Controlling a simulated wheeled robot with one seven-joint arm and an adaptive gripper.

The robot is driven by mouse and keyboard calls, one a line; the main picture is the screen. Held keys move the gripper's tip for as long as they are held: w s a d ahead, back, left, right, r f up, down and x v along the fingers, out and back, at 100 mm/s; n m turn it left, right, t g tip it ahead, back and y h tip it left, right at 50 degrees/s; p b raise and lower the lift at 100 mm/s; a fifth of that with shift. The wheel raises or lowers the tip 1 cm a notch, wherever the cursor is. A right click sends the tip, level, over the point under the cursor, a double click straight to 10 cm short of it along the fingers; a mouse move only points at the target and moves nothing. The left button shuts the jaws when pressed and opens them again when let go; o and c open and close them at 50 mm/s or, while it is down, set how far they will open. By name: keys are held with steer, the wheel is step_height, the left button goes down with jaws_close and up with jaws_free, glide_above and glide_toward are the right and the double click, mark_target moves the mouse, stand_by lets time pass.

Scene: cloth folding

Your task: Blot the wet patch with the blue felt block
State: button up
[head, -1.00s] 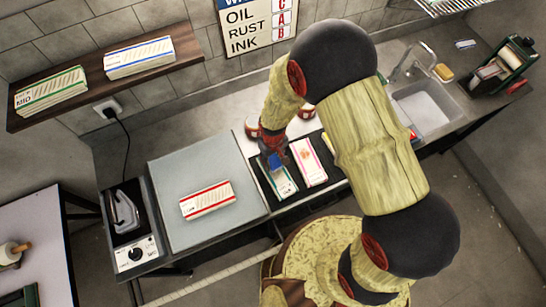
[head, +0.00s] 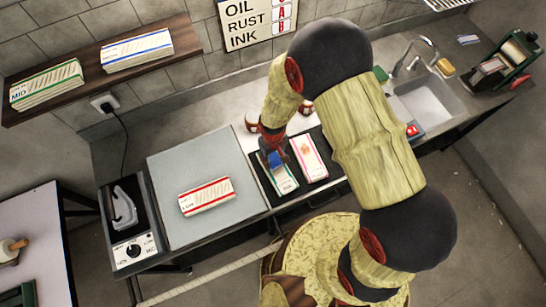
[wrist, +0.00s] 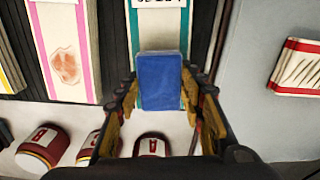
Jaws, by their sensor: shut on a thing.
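My gripper (head: 272,150) is shut on the blue felt block (wrist: 160,82), with one finger on each side of it. The block also shows in the head view (head: 276,160). It is at the end of a white cloth with teal edges (head: 286,181) and hides part of it; I cannot tell whether it touches. A pinkish-brown patch (wrist: 66,66) shows on the neighbouring pink-edged cloth (head: 308,158), clear of the block. Whether a wet patch lies under the block is hidden.
Both cloths lie on a dark tray. Several red-and-white jars (wrist: 45,147) stand close to the gripper. A grey pad (head: 165,180) with a folded red-striped cloth (head: 207,196) is to the left. A sink (head: 425,104) is to the right, partly behind my arm.

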steer(key=shift+s+f+b, duration=0.1)
steer(key=shift+f+b, duration=0.4)
steer(key=shift+f, duration=0.05)
stand_by(1.6)
steer(key=shift+r+p, duration=2.2)
steer(key=shift+r, duration=1.35)
